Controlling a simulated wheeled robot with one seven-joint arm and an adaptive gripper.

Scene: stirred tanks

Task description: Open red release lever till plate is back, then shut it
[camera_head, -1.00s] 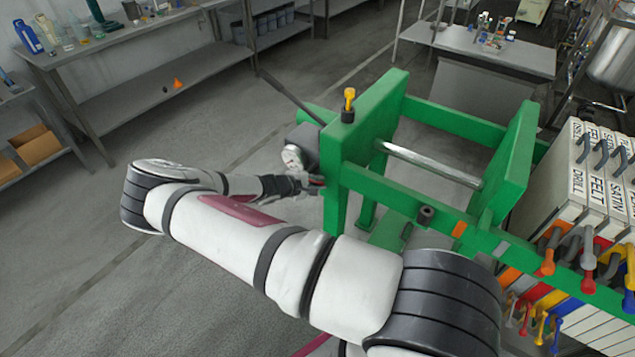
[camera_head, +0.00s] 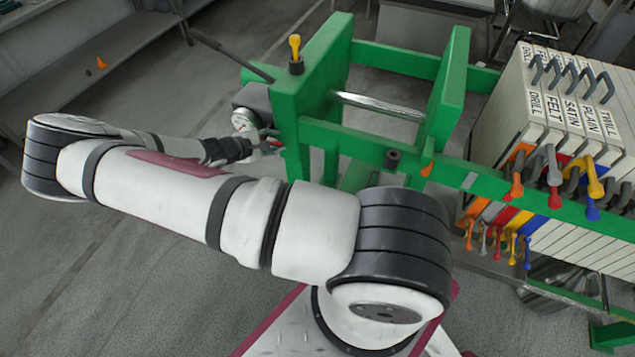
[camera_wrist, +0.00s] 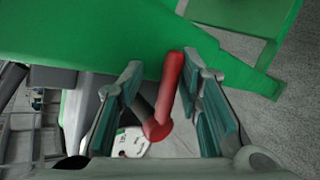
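The red release lever (camera_wrist: 172,90) stands between the two fingers of my gripper (camera_wrist: 166,72) in the wrist view, near the right finger. The fingers are apart, with a gap at least on the left side. Contact on the right is unclear. In the head view my gripper (camera_head: 248,147) is at the left end of the green press frame (camera_head: 300,105), and a bit of red (camera_head: 276,143) shows at its tip. White plates (camera_head: 538,92) labelled DRILL, FELT, SATIN, PLAIN and TWILL hang at the right. The space between the green end blocks holds no plate, only a steel rod (camera_head: 378,106).
A dark box with a round gauge (camera_head: 243,119) sits beside the lever, and a long dark bar (camera_head: 228,54) sticks out above it. A yellow-topped knob (camera_head: 295,48) stands on the frame. Coloured handles (camera_head: 553,172) jut from the plates. The floor at left is clear.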

